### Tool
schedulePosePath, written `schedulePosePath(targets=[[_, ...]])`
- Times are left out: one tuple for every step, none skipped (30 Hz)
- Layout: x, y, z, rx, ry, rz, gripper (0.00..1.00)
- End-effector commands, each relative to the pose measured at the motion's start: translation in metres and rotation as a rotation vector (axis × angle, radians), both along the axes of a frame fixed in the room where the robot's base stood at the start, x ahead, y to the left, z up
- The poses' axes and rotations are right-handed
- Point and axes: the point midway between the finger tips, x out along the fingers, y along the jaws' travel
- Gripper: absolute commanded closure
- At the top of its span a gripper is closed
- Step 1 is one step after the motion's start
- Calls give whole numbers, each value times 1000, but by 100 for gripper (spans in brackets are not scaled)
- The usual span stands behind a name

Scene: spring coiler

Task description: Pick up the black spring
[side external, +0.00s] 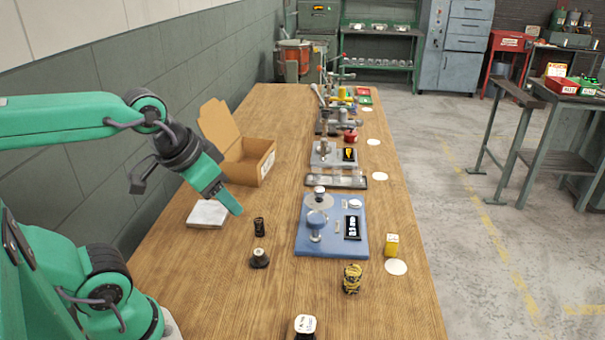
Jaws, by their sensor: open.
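A small black upright cylinder (259,227), which looks like the black spring, stands on the wooden table left of the blue plate. Its coils are too small to make out. My gripper (232,206) is open and points down to the right, up and to the left of the black cylinder in the picture. It is apart from the cylinder, with nothing seen between its fingers. The fingers overlap in this view, so the gap hardly shows.
A dark round-based piece (259,259) stands just in front of the cylinder. The blue plate (332,243) with its fittings is to the right. A white block (207,214) and an open cardboard box (245,160) lie left and behind. A yellow-black can (352,279) stands nearer.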

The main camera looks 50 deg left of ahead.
Motion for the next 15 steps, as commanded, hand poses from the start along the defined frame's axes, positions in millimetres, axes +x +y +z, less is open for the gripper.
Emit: schedulePosePath(targets=[[2,1,0,-1,6,6,50],[4,2,0,-1,10,11,50],[6,3,-1,-3,16,18,50],[8,4,-1,-4,22,24,50],[10,5,-2,-5,30,30,50],[14,7,-2,-7,39,41,50],[17,8,-3,-8,47,49,50],[21,10,-4,-10,56,59,50],[25,13,-5,-13,68,73,50],[29,15,-6,-15,78,83,50],[33,17,-7,-17,88,94,50],[39,20,-9,-21,102,110,50],[43,23,-10,-23,112,123,50],[47,25,-12,-25,123,134,50],[53,29,-15,-29,136,149,50]])
